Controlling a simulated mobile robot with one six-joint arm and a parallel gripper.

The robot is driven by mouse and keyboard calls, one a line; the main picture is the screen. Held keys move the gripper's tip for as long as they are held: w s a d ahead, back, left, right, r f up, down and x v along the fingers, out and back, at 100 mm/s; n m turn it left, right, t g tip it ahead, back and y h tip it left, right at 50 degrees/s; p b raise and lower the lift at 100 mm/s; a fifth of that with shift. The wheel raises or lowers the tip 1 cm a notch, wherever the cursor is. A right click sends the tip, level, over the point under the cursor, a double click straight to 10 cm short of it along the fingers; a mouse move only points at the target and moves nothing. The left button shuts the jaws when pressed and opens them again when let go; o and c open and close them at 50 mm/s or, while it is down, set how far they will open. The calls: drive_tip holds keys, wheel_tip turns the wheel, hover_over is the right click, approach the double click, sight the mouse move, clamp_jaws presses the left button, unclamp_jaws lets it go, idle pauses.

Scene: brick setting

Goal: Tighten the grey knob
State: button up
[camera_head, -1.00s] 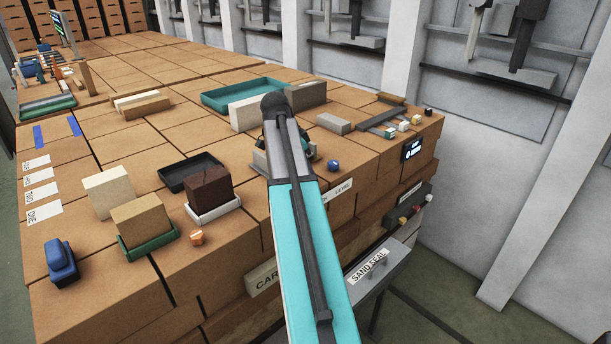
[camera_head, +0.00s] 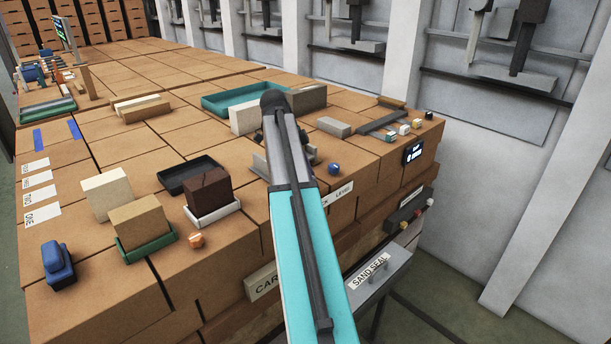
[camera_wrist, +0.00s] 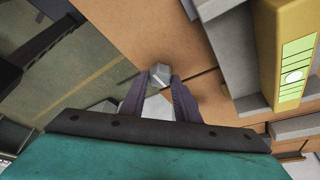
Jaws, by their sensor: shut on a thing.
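In the wrist view, a grey faceted knob (camera_wrist: 160,71) sits between the tips of my gripper (camera_wrist: 159,81). The two dark fingers press on it from left and right, so the gripper is shut on the knob. A pale grey part shows between the fingers, nearer the wrist. In the head view my own arm covers the gripper and the knob, so neither can be made out there. How far the knob is turned cannot be told.
In the wrist view, a yellow block with a green label (camera_wrist: 285,55) stands right of the fingers, beside grey blocks. In the head view, a teal tray (camera_head: 216,104) and a dark box in a white tray (camera_head: 212,214) are on the brick surface. Its right edge drops to the floor.

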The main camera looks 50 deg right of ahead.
drive_tip(key=o, duration=1)
drive_tip(key=shift+w+a, duration=0.15)
drive_tip(key=shift+o, duration=0.2)
drive_tip(key=shift+r, duration=0.1)
drive_tip(key=shift+w+a+r+b, duration=0.1)
drive_tip(key=shift+r+b, duration=0.1)
drive_tip(key=shift+r, duration=0.15)
drive_tip(key=shift+w+r+b, duration=0.1)
drive_tip(key=shift+r+b, duration=0.05)
drive_tip(key=shift+r, duration=0.2)
drive_tip(key=p+v, duration=0.5)
drive_tip(key=v, duration=0.7)
drive_tip(key=shift+p, duration=0.4)
drive_tip(key=shift+a, duration=0.1)
drive_tip(key=shift+s, duration=0.1)
